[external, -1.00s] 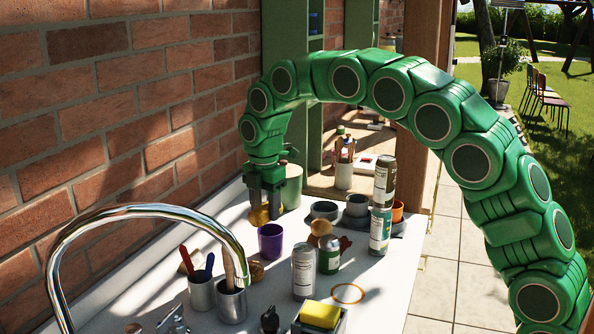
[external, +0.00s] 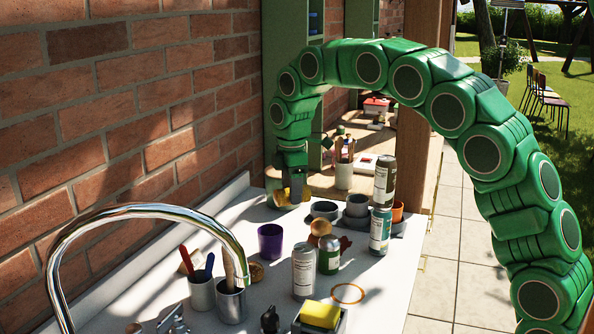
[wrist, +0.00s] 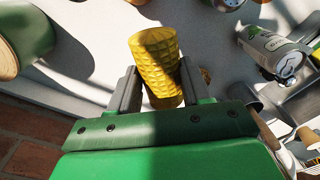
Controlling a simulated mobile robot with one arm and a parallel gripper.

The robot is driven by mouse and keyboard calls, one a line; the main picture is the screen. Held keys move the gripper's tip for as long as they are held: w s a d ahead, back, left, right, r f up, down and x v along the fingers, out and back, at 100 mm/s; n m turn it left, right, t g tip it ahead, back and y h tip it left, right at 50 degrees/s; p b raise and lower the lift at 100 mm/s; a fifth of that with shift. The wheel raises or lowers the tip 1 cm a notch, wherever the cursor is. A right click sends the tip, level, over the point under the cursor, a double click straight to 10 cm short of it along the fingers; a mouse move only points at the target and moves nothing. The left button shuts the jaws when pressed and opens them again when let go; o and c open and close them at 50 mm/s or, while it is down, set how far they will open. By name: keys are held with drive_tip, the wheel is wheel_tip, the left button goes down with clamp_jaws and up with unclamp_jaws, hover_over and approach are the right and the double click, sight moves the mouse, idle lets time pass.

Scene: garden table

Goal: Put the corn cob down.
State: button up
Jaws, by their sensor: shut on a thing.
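The yellow corn cob (wrist: 155,58) sits between the two grey fingers of my gripper (wrist: 158,88) in the wrist view, its far end sticking out past the fingertips. My gripper is shut on it. In the external view my gripper (external: 291,188) points down over the far end of the white counter (external: 383,285), close to the brick wall. Only a little yellow of the cob shows there beside the fingers. I cannot tell whether the cob touches the counter.
A purple cup (external: 271,241) stands nearer the camera. Cans (external: 303,271), bowls (external: 324,210) and a stacked can (external: 384,181) stand to the right. A green canister (wrist: 22,38) stands at the upper left in the wrist view. The brick wall (external: 130,110) bounds the left side.

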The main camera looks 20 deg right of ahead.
drive_tip(key=w+d+r+m, duration=0.1)
drive_tip(key=w+d+m, duration=0.2)
drive_tip(key=d+m, duration=0.7)
drive_tip(key=w+d+r+m, duration=0.2)
drive_tip(key=w+d+m, duration=0.2)
drive_tip(key=d+m, duration=0.6)
drive_tip(key=shift+w+d+r+m, duration=0.25)
drive_tip(key=shift+d+r+m, duration=0.05)
drive_tip(key=shift+d, duration=0.85)
drive_tip(key=s+a+f+n, duration=0.4)
drive_tip(key=s+a+n, duration=0.2)
drive_tip(key=s+a, duration=0.5)
drive_tip(key=s+a+f+n, duration=0.4)
drive_tip(key=s+a+n, duration=0.2)
drive_tip(key=a, duration=0.9)
drive_tip(key=shift+f, duration=4.8)
drive_tip(key=shift+f, duration=0.15)
